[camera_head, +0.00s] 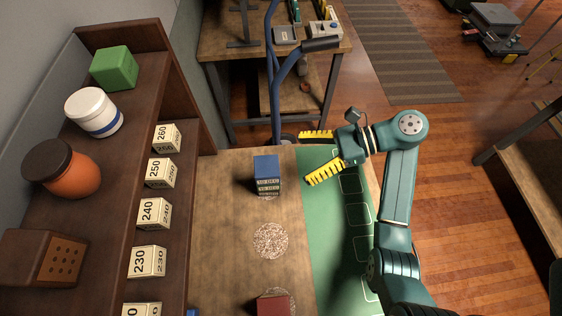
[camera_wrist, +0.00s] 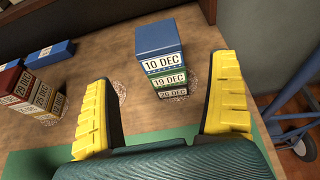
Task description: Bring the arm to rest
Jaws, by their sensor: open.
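My gripper (camera_head: 311,157) is open and empty, with its yellow ribbed fingers spread over the table's green mat (camera_head: 330,232). They point left toward a stack of dated blocks. The stack's top block is blue (camera_head: 266,165), and it stands beyond and between the fingers in the wrist view (camera_wrist: 158,42), apart from them. Below the blue block, marked 10 DEC, are a green block (camera_wrist: 168,78) marked 19 DEC and a lower block (camera_wrist: 173,92) whose date reads about 26 DEC. My gripper also shows in the wrist view (camera_wrist: 160,85).
Other dated blocks stand left in the wrist view, with a red block (camera_wrist: 11,76) and a blue block (camera_wrist: 51,53). A red-topped block (camera_head: 274,304) is at the near edge. A brown shelf (camera_head: 118,175) with numbered blocks and jars borders the left. A blue trolley frame (camera_head: 275,90) stands behind.

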